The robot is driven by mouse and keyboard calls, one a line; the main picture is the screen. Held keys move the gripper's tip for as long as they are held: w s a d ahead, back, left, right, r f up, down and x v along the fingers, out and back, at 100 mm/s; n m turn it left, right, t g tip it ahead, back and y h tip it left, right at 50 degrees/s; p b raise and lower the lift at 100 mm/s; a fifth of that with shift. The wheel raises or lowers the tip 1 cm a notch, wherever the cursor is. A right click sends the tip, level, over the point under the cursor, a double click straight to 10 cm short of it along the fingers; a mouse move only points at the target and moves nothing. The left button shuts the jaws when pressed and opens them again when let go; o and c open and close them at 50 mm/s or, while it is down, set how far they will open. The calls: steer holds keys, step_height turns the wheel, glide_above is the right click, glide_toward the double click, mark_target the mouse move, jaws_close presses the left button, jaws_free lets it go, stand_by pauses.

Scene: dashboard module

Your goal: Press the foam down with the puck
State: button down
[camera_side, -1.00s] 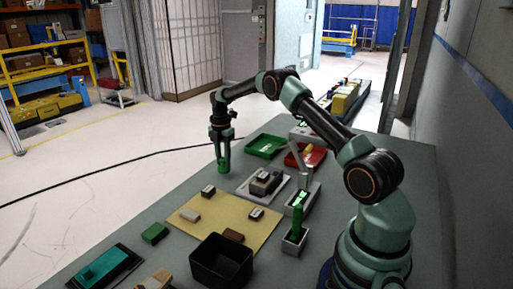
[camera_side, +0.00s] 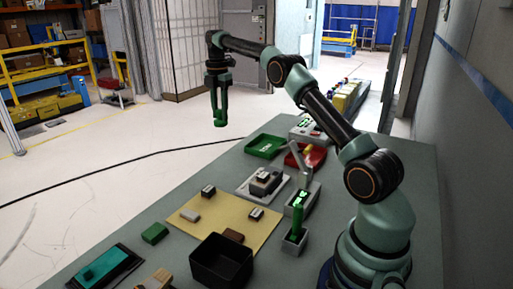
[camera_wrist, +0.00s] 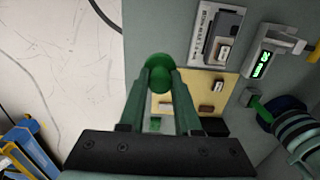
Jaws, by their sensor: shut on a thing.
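My gripper (camera_side: 219,108) is shut on a green round piece (camera_side: 220,123), which looks like the puck. It hangs in the air beyond the far left edge of the table in the side view. In the wrist view the green piece (camera_wrist: 158,72) sits between my fingertips (camera_wrist: 160,88). A small grey holder (camera_side: 294,243) with something green upright in it stands near my base. A dark green block (camera_side: 155,233) lies at the front left of the table. I cannot tell for sure which thing is the foam.
A tan mat (camera_side: 222,226) with small blocks covers mid-table. A black bin (camera_side: 222,262) stands in front. Green (camera_side: 265,145) and red (camera_side: 312,160) trays lie farther back, near a grey fixture (camera_side: 264,182). A gauge (camera_wrist: 262,65) has a lit green display.

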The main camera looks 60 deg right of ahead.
steer(key=c, duration=1.4)
jaws_free()
jaws_close()
steer(key=shift+s+d+f, duration=0.2)
steer(key=shift+s+d, duration=0.1)
steer(key=shift+s, duration=0.35)
steer(key=shift+s+a+f, duration=0.15)
steer(key=shift+s+f, duration=1.85)
steer(key=shift+s, duration=0.45)
steer(key=shift+s+a+f, duration=0.15)
steer(key=shift+s+f, duration=1.9)
steer(key=shift+s, duration=0.4)
steer(key=shift+s+a+f, duration=0.15)
steer(key=shift+s+f, duration=1.85)
steer(key=shift+s, duration=0.45)
steer(key=shift+f, duration=0.55)
steer(key=shift+r, duration=0.1)
